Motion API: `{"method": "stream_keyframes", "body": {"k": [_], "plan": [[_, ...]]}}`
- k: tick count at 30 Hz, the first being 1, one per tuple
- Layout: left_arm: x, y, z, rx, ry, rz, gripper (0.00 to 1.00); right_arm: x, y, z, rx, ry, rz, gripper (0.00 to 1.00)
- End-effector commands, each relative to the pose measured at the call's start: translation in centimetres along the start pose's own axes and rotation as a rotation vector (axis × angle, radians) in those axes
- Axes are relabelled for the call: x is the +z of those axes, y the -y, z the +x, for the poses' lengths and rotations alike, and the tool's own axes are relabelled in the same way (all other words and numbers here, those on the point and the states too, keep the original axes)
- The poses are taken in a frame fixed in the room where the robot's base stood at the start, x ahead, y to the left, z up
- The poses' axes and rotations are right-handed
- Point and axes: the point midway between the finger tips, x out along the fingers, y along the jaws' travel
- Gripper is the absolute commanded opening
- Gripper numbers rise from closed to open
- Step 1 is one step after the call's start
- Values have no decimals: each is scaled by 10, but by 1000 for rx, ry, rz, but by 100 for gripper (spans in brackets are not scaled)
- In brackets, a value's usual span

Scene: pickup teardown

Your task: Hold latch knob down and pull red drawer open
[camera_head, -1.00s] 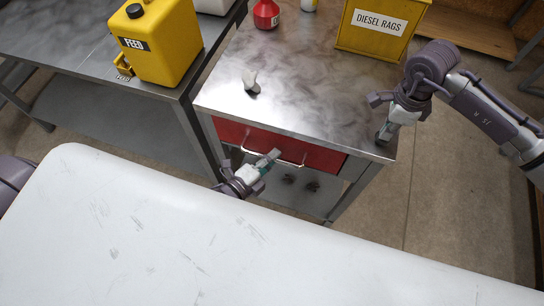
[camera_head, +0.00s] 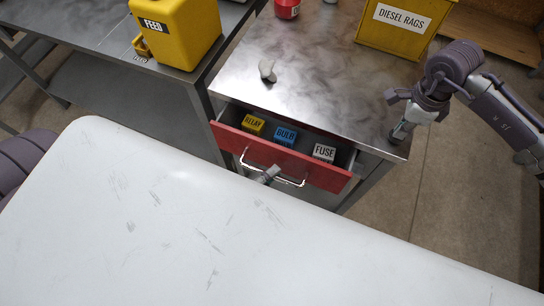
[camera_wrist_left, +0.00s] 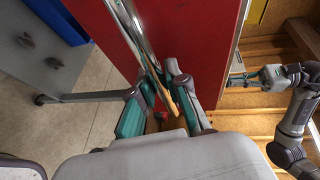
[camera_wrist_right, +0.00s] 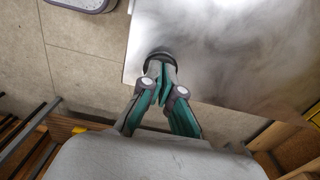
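The red drawer (camera_head: 282,165) under the metal bench top is pulled out, its front standing clear of the cabinet. Inside show a yellow RELAY box (camera_head: 252,124), a blue BULB box (camera_head: 285,136) and a white FUSE box (camera_head: 323,152). My left gripper (camera_head: 270,174) is at the drawer's metal handle (camera_head: 244,161); in the left wrist view its fingers close around the bar (camera_wrist_left: 140,42). My right gripper (camera_head: 400,134) is at the bench's front right corner. In the right wrist view its nearly joined fingertips press on the dark round latch knob (camera_wrist_right: 160,53), partly hidden by them.
A small grey object (camera_head: 267,71) lies on the bench top (camera_head: 310,80). A yellow DIESEL RAGS bin (camera_head: 402,24) and a red container (camera_head: 287,9) stand at the back. A yellow FEED can (camera_head: 178,30) is on the left table. My white body top fills the foreground.

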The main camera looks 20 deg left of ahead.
Motion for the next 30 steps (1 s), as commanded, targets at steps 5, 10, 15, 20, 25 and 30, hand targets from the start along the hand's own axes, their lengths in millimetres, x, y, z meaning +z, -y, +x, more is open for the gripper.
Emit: {"method": "stream_keyframes", "body": {"k": [5, 10, 15, 20, 25, 30], "plan": [[0, 0, 0, 0, 0, 1, 39, 0, -1, 2, 4, -2, -1, 0], [0, 0, 0, -1, 0, 1, 39, 0, -1, 2, 4, -1, -1, 0], [0, 0, -6, 0, 0, 0, 39, 0, -1, 2, 4, -1, -1, 0], [0, -1, -32, 3, 0, 0, 39, 0, -1, 2, 3, -1, 0, 0], [0, -1, -70, 3, 0, 0, 39, 0, -1, 2, 3, -1, 0, 0], [0, 0, -100, 2, 0, 0, 39, 0, -1, 2, 4, -1, 0, 0]]}}
